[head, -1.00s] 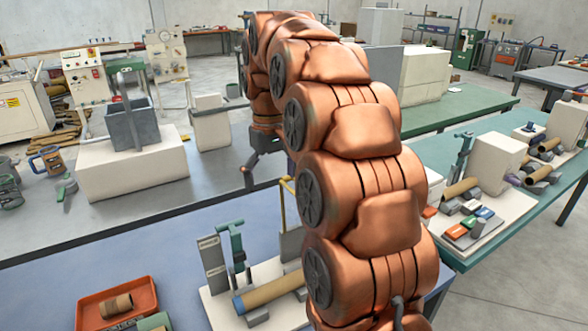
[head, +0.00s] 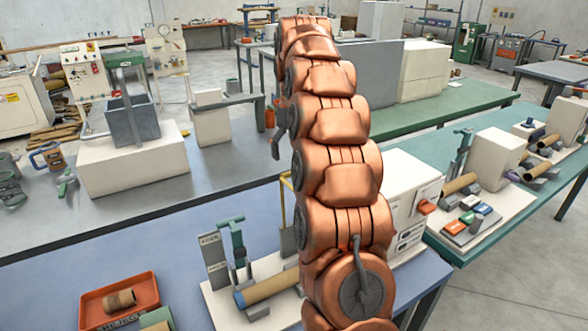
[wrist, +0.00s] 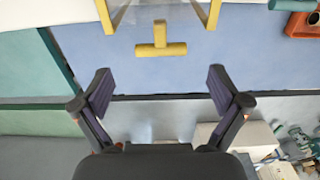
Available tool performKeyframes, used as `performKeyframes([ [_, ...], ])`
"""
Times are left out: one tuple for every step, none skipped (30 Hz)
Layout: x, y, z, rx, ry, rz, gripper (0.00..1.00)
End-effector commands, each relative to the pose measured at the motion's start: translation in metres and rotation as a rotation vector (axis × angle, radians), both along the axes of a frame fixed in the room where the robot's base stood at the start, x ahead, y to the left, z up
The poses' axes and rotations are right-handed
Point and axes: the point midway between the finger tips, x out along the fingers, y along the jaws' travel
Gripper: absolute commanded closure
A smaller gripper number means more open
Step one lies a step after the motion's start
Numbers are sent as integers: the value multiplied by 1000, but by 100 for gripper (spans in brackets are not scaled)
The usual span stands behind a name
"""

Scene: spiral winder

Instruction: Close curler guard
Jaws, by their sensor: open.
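The curler guard (wrist: 212,14) shows at the top of the wrist view as a yellow frame around a clear panel. Its yellow T-shaped handle (wrist: 160,47) points toward my gripper. In the head view only a thin yellow edge of the guard (head: 284,205) shows left of my arm, which hides the rest. The white winder housing (head: 405,190) stands right of my arm, and a brown tube (head: 268,287) lies left of it. My gripper (wrist: 160,80) is open and empty, its fingers spread either side of the handle's line and apart from it. It also shows in the head view (head: 277,135).
An orange tray (head: 150,288) with a short tube sits on the blue table at front left. A green and grey stand (head: 235,245) rises beside the tube. A grey bench (head: 220,160) with a white block lies behind. The blue tabletop between is clear.

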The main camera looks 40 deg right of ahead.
Motion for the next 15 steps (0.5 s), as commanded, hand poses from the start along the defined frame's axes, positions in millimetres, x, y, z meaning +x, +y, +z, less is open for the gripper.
performKeyframes([
  [-1, 1, -6, 1, 2, 1, 2],
  [-1, 1, -7, 2, 4, 1, 2],
  [-2, 1, -10, 3, 6, 0, 2],
  [-2, 1, -12, 3, 6, 0, 2],
  [-1, 1, -15, 1, 4, 0, 2],
  [-1, 0, -17, 1, 1, 0, 2],
  [-1, 0, -19, 1, 1, 0, 2],
  [-1, 0, -22, 1, 2, 0, 2],
  [-2, 1, -26, 2, 5, 0, 2],
  [-2, 1, -28, 2, 5, 0, 2],
  [-2, 1, -31, 2, 4, 0, 2],
  [-1, 1, -34, 1, 2, -1, 2],
  [-1, 0, -36, 1, 1, -1, 2],
  [-1, 0, -39, 1, 2, -1, 2],
  [-1, 1, -42, 1, 3, -1, 2],
])
